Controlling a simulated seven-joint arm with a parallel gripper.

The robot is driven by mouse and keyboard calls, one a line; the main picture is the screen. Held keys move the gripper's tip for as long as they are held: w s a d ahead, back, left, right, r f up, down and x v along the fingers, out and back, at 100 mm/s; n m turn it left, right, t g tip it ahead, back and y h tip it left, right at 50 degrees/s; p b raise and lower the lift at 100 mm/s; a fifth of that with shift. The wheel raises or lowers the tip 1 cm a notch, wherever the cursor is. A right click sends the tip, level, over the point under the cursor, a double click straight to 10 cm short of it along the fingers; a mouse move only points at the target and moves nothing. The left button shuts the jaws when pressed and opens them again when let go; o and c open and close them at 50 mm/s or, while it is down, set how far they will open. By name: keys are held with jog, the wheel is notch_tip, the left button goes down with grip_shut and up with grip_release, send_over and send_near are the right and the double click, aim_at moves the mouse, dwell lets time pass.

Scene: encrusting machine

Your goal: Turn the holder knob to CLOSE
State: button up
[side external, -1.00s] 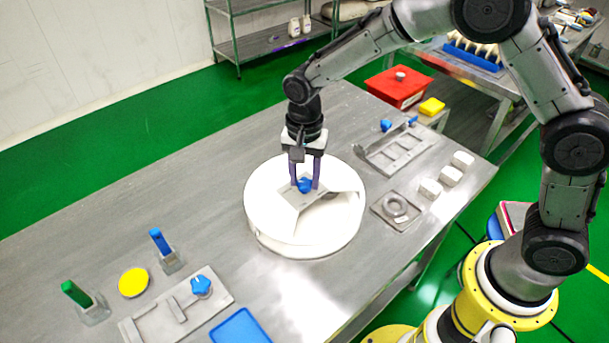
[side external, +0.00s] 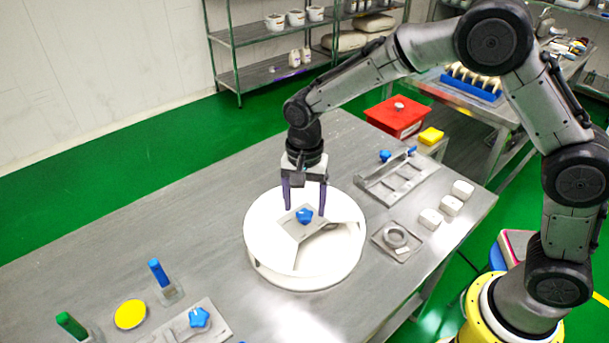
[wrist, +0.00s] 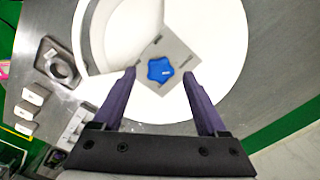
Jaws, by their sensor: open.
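The blue star-shaped holder knob (side external: 304,215) sits on a grey square plate (side external: 291,227) on top of the round white machine (side external: 262,240). In the wrist view the knob (wrist: 160,70) carries a small pale mark, too small to read. My gripper (side external: 305,210) points down over the plate, with its purple fingers spread wide on either side of the knob. In the wrist view the fingertips (wrist: 160,75) flank the knob with clear gaps, and nothing is between them but the knob below. I cannot tell the exact fingertip height.
Another blue knob (side external: 199,317) is on a grey plate at the front left, near blue and green upright handles and a yellow disc (side external: 130,314). A grey ring fixture (side external: 396,238), white blocks (side external: 450,205) and a slotted tray stand right of the machine. The table's back left is clear.

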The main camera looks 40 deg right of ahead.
notch_tip(320, 180, up, 12)
jog(key=shift+r, duration=0.2)
dwell(0.4)
jog(key=s+d+r+t, duration=0.4)
jog(key=s+d+r, duration=0.7)
jog(key=s+r, duration=0.15)
jog(key=s+d+f+n+t, duration=0.1)
jog(key=s+d+f+n, duration=0.2)
jog(key=s+f+n, duration=0.5)
jog(key=s+n, duration=0.2)
jog(key=s, duration=0.3)
jog(key=shift+f+n+t, duration=0.3)
jog(key=shift+f+n, duration=0.1)
